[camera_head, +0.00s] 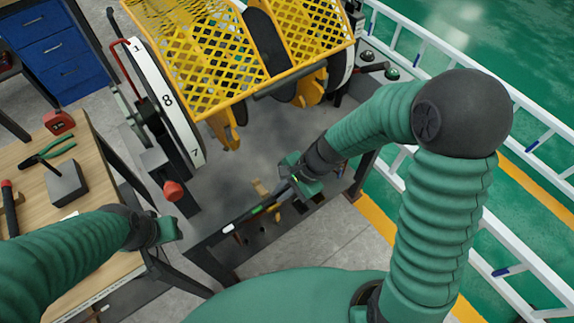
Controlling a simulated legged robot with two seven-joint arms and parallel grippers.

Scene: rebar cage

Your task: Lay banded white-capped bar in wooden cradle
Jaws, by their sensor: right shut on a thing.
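The dark bar (245,217) has a white cap at its lower-left end and a green band along its length. My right gripper (297,180) is shut on the bar near its upper-right end, which the gripper partly hides. The bar lies slantwise across the near part of the grey metal bench. A small tan wooden piece (262,188), which looks like the cradle, is just beyond the bar; I cannot tell whether they touch. My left gripper (170,229) is beside the wooden table's right edge, away from the bar; its jaws are too unclear to read.
A yellow mesh guard (210,50) and a white numbered wheel (168,100) stand at the back of the bench. A red knob (174,191) rises at its left. The wooden table (100,185) holds pliers (50,152) and a grey block (67,184). White rails run along the right.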

